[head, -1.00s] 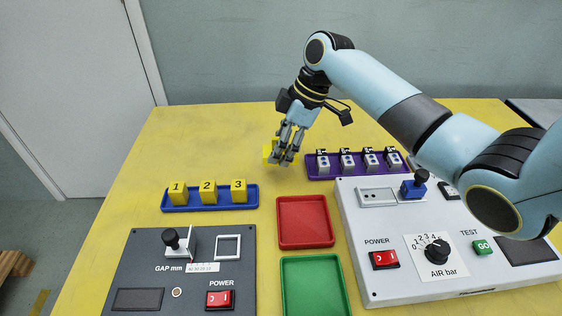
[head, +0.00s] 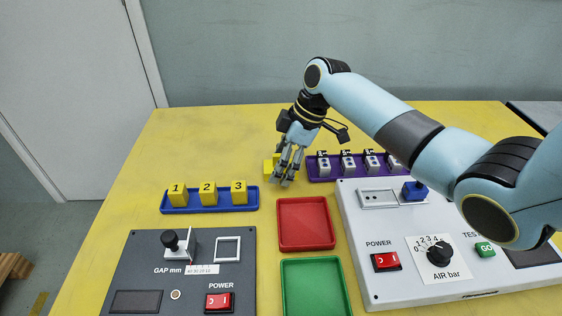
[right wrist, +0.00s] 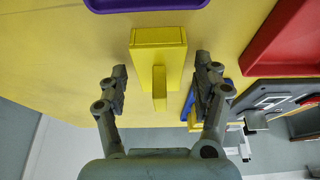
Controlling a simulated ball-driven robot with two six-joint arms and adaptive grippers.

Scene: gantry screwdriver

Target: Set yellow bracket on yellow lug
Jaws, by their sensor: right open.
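A yellow piece (head: 268,168) stands on the yellow table, partly behind the fingers of my right gripper (head: 282,182) in the head view. In the right wrist view, the yellow piece (right wrist: 158,38) is a block with a narrow tab pointing towards the gripper. I cannot tell whether it is the bracket, the lug, or both together. My right gripper is open in the right wrist view (right wrist: 161,75), with one finger on each side of the tab and visible gaps to both. My left gripper is not in view.
A purple tray (head: 325,177) with several grey parts lies just right of the gripper. A blue tray (head: 210,209) holds numbered yellow blocks at left. Red (head: 305,243) and green (head: 285,290) trays lie nearer. A dark panel (head: 130,260) and white control box (head: 400,285) flank them.

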